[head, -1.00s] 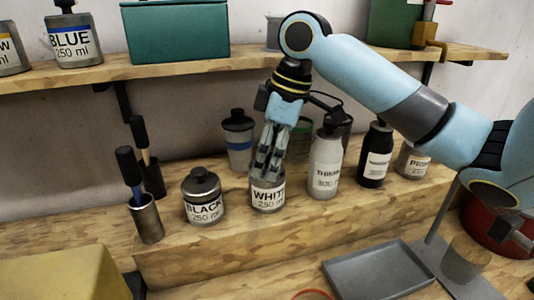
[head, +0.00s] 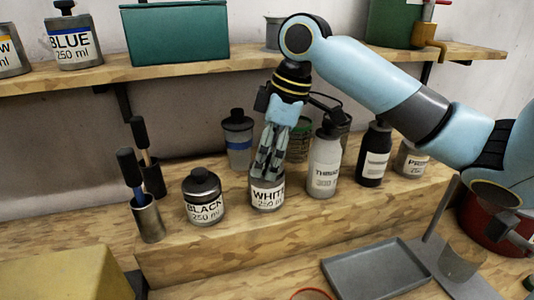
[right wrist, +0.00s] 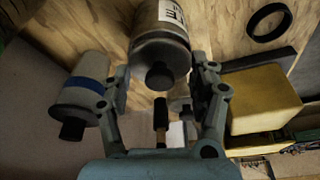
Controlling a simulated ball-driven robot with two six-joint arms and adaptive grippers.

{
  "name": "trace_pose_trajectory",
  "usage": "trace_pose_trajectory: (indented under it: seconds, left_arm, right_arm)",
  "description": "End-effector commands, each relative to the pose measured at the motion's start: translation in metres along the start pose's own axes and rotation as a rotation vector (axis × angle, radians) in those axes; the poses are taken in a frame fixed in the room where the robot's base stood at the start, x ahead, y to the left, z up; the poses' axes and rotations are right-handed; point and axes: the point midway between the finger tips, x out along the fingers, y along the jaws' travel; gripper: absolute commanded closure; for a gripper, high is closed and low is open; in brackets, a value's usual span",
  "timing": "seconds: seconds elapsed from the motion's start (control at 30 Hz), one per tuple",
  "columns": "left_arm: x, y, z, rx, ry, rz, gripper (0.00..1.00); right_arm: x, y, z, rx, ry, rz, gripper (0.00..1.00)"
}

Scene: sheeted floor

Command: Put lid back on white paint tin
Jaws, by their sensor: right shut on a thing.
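The white paint tin (head: 267,196), a grey tin labelled WHITE, stands upright on the wooden step between the black tin and the thinner bottle. My right gripper (head: 265,168) points down over its top, and its fingers hide the tin's rim in the head view. In the right wrist view the tin's lid (right wrist: 160,53), grey with a dark knob, lies between the fingers of my right gripper (right wrist: 162,80), which is shut on it. The lid appears on or right at the tin's top; whether it is fully seated I cannot tell. My left gripper is not in view.
The black tin (head: 203,198) stands left of the white tin. The thinner bottle (head: 324,165) stands close on its right. A blue-banded container (head: 238,143) is behind. A cup with a brush (head: 147,218) is at left. A grey tray (head: 378,270) lies in front.

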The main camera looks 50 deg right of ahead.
Motion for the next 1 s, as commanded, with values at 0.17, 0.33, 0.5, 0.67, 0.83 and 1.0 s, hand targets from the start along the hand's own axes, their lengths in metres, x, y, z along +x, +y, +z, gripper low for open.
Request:
trace_pose_trajectory:
  seconds: [0.17, 0.33, 0.5, 0.67, 0.83, 1.0]
  left_arm:
    - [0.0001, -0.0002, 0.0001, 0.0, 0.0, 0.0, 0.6]
    - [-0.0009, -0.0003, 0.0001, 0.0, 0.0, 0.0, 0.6]
    - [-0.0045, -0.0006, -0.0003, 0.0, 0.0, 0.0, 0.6]
    - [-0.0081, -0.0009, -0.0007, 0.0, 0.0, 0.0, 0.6]
    - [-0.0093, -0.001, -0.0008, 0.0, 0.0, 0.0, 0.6]
    - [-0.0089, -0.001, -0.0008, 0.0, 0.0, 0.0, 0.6]
  right_arm:
    - [0.0001, -0.0001, -0.0001, 0.0, 0.0, 0.0, 0.59]
    - [-0.0003, -0.0001, -0.0002, 0.0, 0.0, 0.0, 0.59]
    - [-0.001, -0.0003, -0.0006, 0.0, 0.001, -0.001, 0.59]
    - [-0.0012, -0.0004, -0.0009, 0.001, 0.002, -0.001, 0.59]
    - [-0.0005, -0.0002, -0.0006, 0.0, 0.001, -0.001, 0.59]
    - [-0.0001, -0.0002, -0.0004, 0.0, 0.001, 0.0, 0.59]
